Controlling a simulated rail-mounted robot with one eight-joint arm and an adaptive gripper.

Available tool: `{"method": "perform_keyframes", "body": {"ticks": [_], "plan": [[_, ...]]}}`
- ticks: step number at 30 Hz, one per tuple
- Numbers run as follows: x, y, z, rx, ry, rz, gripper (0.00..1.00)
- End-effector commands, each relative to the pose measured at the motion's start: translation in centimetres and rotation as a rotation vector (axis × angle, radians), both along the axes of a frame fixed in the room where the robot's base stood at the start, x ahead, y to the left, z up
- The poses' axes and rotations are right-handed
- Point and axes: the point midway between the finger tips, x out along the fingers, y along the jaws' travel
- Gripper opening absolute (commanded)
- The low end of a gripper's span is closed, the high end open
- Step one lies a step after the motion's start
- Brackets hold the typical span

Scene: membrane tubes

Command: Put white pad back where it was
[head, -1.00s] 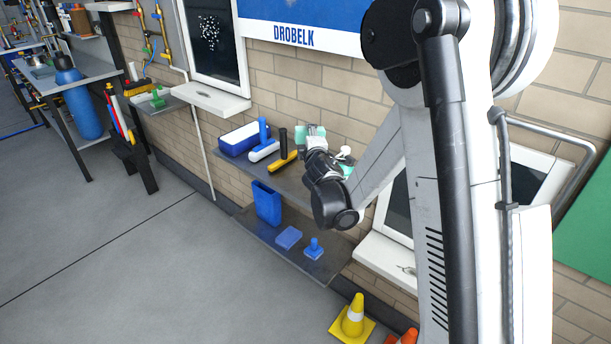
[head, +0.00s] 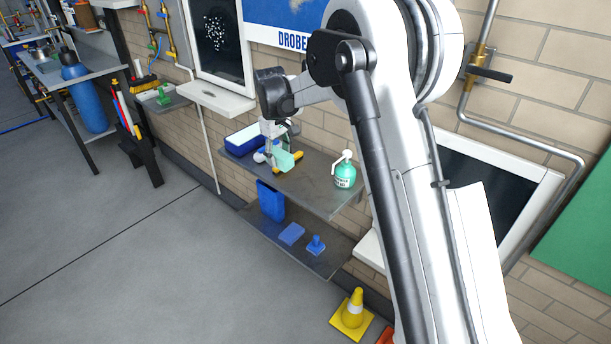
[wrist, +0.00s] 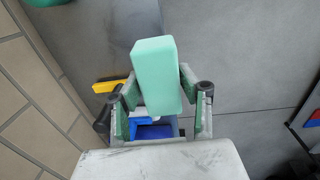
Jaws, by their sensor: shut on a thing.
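My gripper (wrist: 160,98) is shut on a mint-green block-shaped pad (wrist: 153,70), which stands out lengthwise between its two fingers. In the head view my gripper (head: 273,152) points down over the left part of the upper shelf, and the mint-green pad (head: 287,161) is at its lower end. I cannot tell whether the pad touches the shelf. A blue tray with a white top (head: 243,140) is just behind and left of my gripper. No separate loose white pad is clearly visible.
A yellow-handled tool (head: 295,157) lies close to the held pad. A green pump bottle (head: 344,172) stands on the shelf's right. The lower shelf holds a blue bin (head: 271,200), a blue pad (head: 291,234) and a blue stamp-like tool (head: 316,245). The shelf between tool and bottle is clear.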

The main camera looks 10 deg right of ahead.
Motion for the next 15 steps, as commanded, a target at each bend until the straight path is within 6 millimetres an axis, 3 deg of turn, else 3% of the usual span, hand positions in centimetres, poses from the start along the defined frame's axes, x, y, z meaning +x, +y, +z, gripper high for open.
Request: {"method": "perform_keyframes", "body": {"ticks": [3, 6, 15], "plan": [[-1.1, 1.6, 1.1, 0.038, 0.030, 0.009, 0.14], [-1.3, 1.5, 1.1, 0.048, 0.039, 0.011, 0.14], [0.5, -3.5, -2.2, 0.049, 0.039, 0.010, 0.14]]}}
